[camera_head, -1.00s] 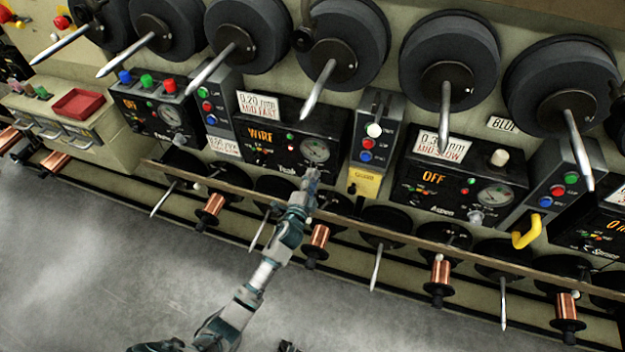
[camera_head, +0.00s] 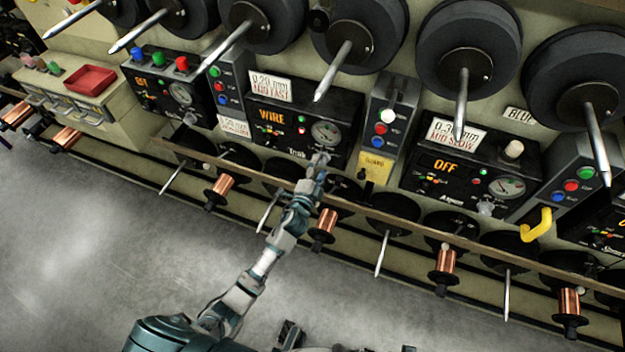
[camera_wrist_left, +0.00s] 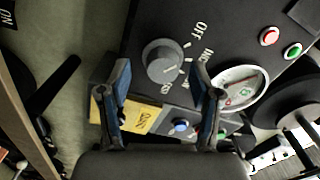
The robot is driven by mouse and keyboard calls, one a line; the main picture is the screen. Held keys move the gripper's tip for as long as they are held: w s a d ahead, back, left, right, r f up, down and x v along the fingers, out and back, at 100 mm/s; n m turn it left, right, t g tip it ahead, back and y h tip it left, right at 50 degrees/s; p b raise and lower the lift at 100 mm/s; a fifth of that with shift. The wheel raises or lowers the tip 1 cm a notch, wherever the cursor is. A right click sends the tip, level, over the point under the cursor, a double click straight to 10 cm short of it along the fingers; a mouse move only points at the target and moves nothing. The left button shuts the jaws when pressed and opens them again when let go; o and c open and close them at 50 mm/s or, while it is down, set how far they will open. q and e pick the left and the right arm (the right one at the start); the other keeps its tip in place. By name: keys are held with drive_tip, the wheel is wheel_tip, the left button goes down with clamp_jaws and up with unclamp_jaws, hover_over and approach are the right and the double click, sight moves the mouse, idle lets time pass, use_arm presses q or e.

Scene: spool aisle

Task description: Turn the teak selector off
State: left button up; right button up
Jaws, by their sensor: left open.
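My left gripper (camera_head: 318,172) is at the knob. Its open fingers (camera_wrist_left: 160,75) appear on either side of the knob; contact cannot be told. Dark parts at the bottom edge may be my right gripper (camera_head: 290,335), mostly cut off.
A long rail (camera_head: 390,212) runs below the panels, with copper spools (camera_head: 323,228) and rods under it. Large dark reels with protruding spindles (camera_head: 333,72) hang above. The Aspen panel (camera_head: 455,180) reads OFF. A yellow hook (camera_head: 537,225) sticks out at right. The floor is clear.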

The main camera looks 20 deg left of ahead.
use_arm(q)
drive_tip(key=s, duration=1)
drive_tip(key=shift+a, duration=0.2)
use_arm(e)
drive_tip(key=shift+d, duration=0.1)
use_arm(q)
drive_tip(key=shift+s+f, duration=0.1)
